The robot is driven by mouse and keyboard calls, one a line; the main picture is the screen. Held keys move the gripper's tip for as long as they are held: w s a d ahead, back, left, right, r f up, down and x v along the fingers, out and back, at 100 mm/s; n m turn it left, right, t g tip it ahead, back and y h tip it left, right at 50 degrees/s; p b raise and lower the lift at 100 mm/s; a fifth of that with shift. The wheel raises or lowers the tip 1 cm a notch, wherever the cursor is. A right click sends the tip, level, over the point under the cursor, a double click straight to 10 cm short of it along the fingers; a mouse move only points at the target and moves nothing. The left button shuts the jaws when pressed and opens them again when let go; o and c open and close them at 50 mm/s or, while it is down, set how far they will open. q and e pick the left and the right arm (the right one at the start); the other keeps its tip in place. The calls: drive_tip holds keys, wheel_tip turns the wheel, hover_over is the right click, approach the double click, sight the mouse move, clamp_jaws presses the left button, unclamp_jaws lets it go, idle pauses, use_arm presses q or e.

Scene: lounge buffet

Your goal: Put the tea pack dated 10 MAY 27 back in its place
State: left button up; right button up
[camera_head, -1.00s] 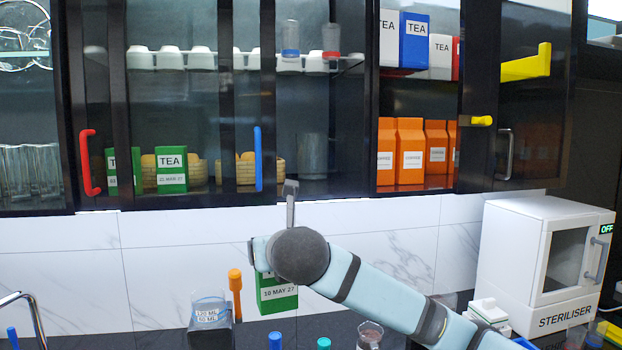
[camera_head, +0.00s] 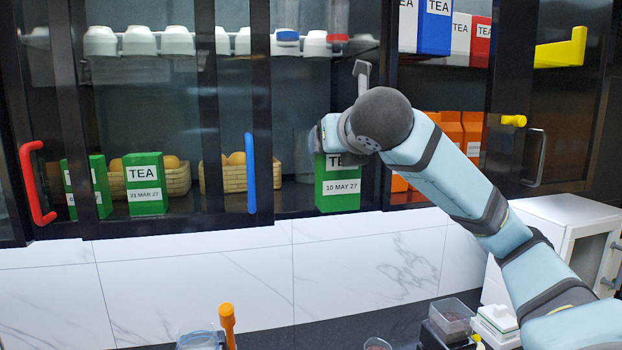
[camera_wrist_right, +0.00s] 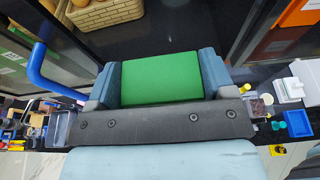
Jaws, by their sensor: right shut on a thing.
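The green tea pack labelled 10 MAY 27 (camera_head: 338,190) is upright in my right gripper (camera_head: 330,140), in front of the cabinet's lower shelf section right of the blue handle. In the right wrist view my right gripper (camera_wrist_right: 160,82) is shut on the pack's green top (camera_wrist_right: 161,78), one finger on each side. Another green tea pack, dated 21 MAR 27 (camera_head: 146,190), stands on the lower shelf at the left. A further green pack (camera_head: 98,185) stands left of it, its date partly hidden by a door frame. My left gripper is not in view.
The blue handle (camera_head: 251,172) and red handle (camera_head: 35,182) stick out from the cabinet doors. Baskets (camera_head: 236,173) stand on the lower shelf. Orange packs (camera_head: 472,130) stand right of my wrist. The steriliser (camera_head: 570,225) is at the lower right.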

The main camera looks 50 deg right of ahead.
use_arm(q)
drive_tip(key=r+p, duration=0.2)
drive_tip(key=p, duration=0.1)
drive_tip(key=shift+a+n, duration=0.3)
use_arm(e)
drive_tip(key=r+x, duration=0.1)
drive_tip(key=x, duration=1.6)
drive_tip(key=shift+w+r, duration=0.25)
drive_tip(key=shift+w, duration=0.1)
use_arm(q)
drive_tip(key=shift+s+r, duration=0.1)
use_arm(e)
drive_tip(key=shift+d, duration=0.1)
